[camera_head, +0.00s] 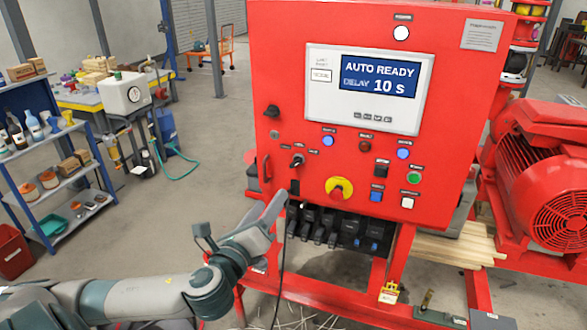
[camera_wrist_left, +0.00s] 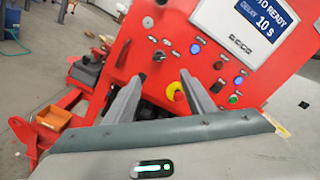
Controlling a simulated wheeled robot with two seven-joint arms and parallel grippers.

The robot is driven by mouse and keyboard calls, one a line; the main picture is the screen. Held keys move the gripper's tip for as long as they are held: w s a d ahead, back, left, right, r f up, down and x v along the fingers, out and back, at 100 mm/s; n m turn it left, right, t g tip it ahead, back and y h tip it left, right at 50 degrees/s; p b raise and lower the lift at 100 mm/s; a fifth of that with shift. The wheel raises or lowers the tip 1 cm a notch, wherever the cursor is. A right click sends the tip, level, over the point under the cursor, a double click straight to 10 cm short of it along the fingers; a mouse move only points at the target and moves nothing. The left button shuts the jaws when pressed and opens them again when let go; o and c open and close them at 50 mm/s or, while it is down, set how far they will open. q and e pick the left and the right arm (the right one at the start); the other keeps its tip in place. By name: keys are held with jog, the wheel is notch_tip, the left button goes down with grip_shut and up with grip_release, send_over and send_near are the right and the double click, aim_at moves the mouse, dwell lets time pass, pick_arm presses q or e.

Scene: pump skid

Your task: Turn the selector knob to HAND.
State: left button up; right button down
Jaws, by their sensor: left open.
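The small black selector knob (camera_head: 297,160) sits on the red panel's lower left, between two small labels too small to read. It also shows in the left wrist view (camera_wrist_left: 160,56), beyond the fingertips. Its pointer looks tilted, but I cannot tell which label it faces. My left gripper (camera_head: 284,194) is just below the knob, apart from it. In the left wrist view the two fingers (camera_wrist_left: 163,76) are spread with nothing between them. The display (camera_head: 380,78) reads AUTO READY, DELAY 10 s. My right gripper is not in view.
A larger black knob (camera_head: 272,111) is above left of the selector. A red and yellow emergency stop (camera_head: 339,188) is at its lower right, near several lit buttons. A red handle (camera_head: 266,168) is on the left edge. Black cable plugs (camera_head: 325,225) line the underside.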

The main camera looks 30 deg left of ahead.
pick_arm(q)
jog(key=w, duration=0.1)
jog(key=p, duration=0.4)
send_near(294, 166)
jog(key=x, duration=0.7)
jog(key=shift+w+r, duration=0.15)
jog(key=shift+r, duration=0.05)
jog(key=shift+x, duration=0.9)
jog(key=shift+f, duration=0.2)
jog(key=c, duration=1)
